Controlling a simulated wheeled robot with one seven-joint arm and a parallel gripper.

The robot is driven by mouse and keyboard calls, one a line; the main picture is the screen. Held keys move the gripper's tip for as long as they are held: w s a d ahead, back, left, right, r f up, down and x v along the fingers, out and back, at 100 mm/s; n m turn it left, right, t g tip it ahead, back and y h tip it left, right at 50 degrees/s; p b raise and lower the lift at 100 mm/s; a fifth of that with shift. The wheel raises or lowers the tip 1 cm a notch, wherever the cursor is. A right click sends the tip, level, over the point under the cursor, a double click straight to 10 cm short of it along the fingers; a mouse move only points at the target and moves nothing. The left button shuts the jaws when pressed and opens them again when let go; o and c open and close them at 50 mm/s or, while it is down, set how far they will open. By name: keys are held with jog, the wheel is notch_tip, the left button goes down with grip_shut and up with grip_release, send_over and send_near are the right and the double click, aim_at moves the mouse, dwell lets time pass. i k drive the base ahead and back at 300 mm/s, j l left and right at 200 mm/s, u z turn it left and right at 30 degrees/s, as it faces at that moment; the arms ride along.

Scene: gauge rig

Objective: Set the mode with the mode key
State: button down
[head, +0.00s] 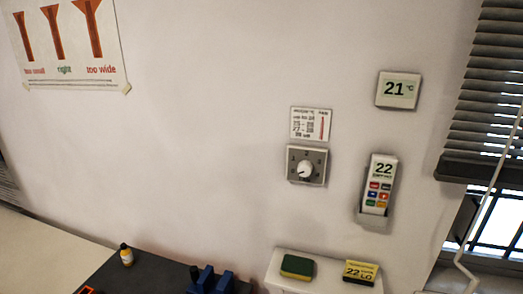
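A white remote control (378,184) is upright in a holder on the wall at the right. Its display (383,170) reads 22, with small text below that I cannot read clearly. Below the display are several small coloured keys (378,196) in red, blue, orange and green. Their labels are too small to read, so I cannot tell which is the mode key. A yellow and black card (360,272) on the white ledge below reads 22 LO; its top line is unreadable. My gripper is not in view.
A wall display (397,90) reads 21 °C. A dial (306,165) sits under a printed chart (311,124). A sponge (297,267) lies on the white ledge (283,256). A dark worktop (160,275) holds a small bottle (126,255) and a blue object (207,280). Window blinds (490,90) hang right.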

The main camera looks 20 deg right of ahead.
aim_at(385, 187)
jog(key=z, duration=1.25)
